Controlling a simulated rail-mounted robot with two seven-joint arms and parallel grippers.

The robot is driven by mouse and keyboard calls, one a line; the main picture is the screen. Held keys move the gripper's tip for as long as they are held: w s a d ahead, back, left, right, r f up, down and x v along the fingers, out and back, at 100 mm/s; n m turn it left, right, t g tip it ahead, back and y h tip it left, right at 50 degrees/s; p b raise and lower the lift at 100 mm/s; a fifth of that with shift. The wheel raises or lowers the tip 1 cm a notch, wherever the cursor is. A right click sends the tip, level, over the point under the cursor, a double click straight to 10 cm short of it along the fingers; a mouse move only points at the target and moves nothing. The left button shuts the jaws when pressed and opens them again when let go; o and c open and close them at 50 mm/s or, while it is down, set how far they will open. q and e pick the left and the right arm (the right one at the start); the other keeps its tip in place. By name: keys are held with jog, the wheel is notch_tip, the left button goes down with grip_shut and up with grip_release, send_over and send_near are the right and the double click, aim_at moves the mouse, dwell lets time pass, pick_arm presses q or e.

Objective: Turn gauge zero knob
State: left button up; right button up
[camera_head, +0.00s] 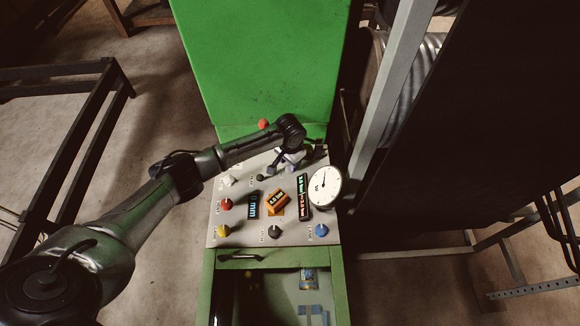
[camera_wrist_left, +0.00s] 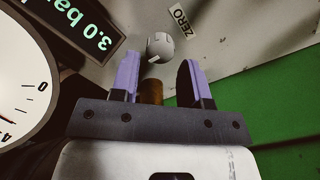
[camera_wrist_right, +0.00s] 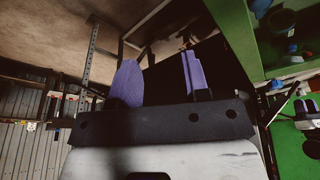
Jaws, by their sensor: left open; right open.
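The round grey gauge zero knob (camera_wrist_left: 160,46) sits on the panel beside a white ZERO label (camera_wrist_left: 182,20) in the left wrist view. My left gripper (camera_wrist_left: 157,72) is open, with purple fingertips just short of the knob; the knob is roughly in line with the gap, not gripped. In the head view my left gripper (camera_head: 284,160) is over the panel's upper right, and I cannot make out the knob there. The white dial gauge (camera_head: 325,186) is at the panel's right edge; it also shows in the left wrist view (camera_wrist_left: 22,85). My right gripper (camera_wrist_right: 160,75) is open and empty, away from the panel.
The panel (camera_head: 240,236) carries red (camera_head: 226,204), yellow (camera_head: 222,231), black (camera_head: 274,231) and blue (camera_head: 321,230) knobs, plus displays. A brass-coloured part (camera_wrist_left: 151,91) shows between my left fingers. A green cabinet (camera_head: 262,60) rises behind; an open drawer (camera_head: 280,290) is in front.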

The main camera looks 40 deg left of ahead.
pick_arm(q)
jog(key=shift+f, duration=1.65)
jog(key=shift+c, duration=0.4)
jog(key=c, duration=0.5)
jog(key=shift+c, duration=0.2)
